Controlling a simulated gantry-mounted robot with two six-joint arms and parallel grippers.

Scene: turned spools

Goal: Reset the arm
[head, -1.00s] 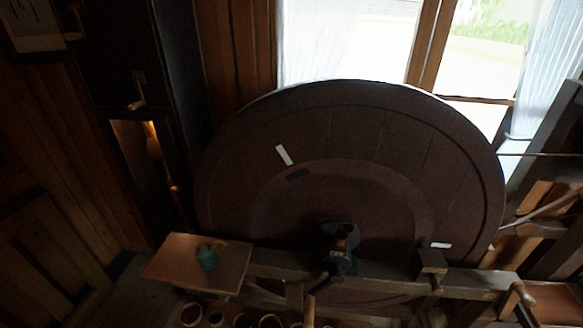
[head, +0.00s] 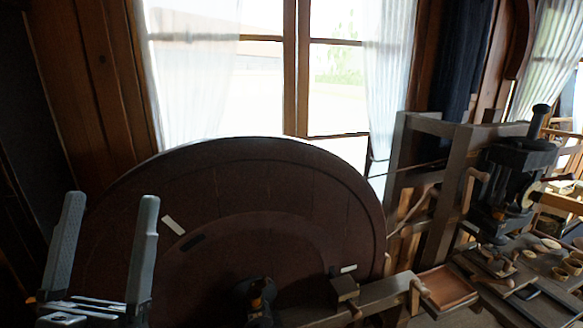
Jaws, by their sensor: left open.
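My left gripper (head: 105,250) shows at the lower left in the head view. Its two grey fingers point up and stand well apart, with nothing between them. It is in front of the left part of a large dark round wheel (head: 290,190), and I cannot tell whether they touch. My right gripper is not in view.
A wooden frame (head: 455,165) and a black machine (head: 515,165) stand at the right. A small wooden tray (head: 446,289) sits right of the wheel. Small round items lie on a bench (head: 535,308) at the lower right. A window (head: 265,90) is behind the wheel.

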